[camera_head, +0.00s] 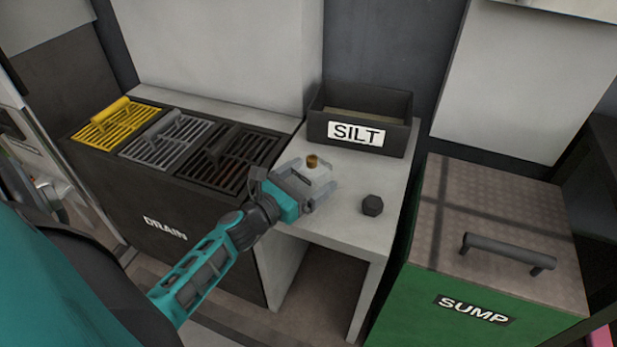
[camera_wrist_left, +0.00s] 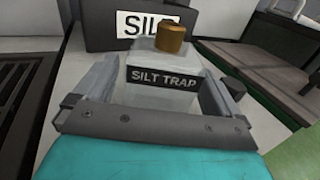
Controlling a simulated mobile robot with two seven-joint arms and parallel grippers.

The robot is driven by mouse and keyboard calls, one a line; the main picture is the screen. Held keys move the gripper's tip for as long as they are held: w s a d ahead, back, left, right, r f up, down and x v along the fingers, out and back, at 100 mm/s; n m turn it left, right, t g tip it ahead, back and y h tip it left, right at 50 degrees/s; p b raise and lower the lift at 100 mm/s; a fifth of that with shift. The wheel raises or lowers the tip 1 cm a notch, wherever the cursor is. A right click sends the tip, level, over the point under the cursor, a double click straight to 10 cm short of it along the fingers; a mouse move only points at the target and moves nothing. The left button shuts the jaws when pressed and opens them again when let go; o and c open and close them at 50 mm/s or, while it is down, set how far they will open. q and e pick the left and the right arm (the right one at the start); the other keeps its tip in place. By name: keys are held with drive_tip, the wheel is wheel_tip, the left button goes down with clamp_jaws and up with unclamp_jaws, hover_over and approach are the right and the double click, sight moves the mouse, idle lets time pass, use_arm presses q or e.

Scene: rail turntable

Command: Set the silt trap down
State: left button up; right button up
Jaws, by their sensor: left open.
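The silt trap (camera_wrist_left: 165,72) is a clear, pale container with a brown cap (camera_head: 312,161) and a dark label. It stands upright on the light grey table (camera_head: 345,247), in front of the SILT bin. My left gripper (camera_head: 311,190) is open, with its two fingers on either side of the silt trap. In the left wrist view the fingers (camera_wrist_left: 150,85) flank the trap; whether they touch it I cannot tell. My right gripper is not in view.
The dark SILT bin (camera_head: 398,138) stands at the table's back. A small black knob-like piece (camera_head: 372,205) sits right of the trap. The DRAIN cabinet (camera_head: 160,200) with yellow, grey and black grates is at left. The green SUMP box (camera_head: 420,295) is at right.

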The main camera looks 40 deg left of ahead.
use_arm(q)
drive_tip(key=shift+r, duration=0.1)
drive_tip(key=shift+s+r, duration=0.1)
drive_tip(key=shift+r, duration=0.05)
drive_tip(key=s+a+p, duration=0.1)
drive_tip(key=s+a, duration=0.1)
drive_tip(key=s, duration=1)
drive_tip(key=s+d+f+n+g, duration=0.1)
drive_tip(key=d+f+n+g, duration=0.1)
drive_tip(key=d+n, duration=0.7)
drive_tip(key=s+d+f+n+g, duration=0.1)
drive_tip(key=d+n+g, duration=0.4)
drive_tip(key=n, duration=2.1)
drive_tip(key=d+f, duration=0.1)
drive_tip(key=d, duration=0.3)
drive_tip(key=shift+s+d+f, duration=0.15)
drive_tip(key=shift+d+f, duration=0.05)
drive_tip(key=shift+d, duration=0.15)
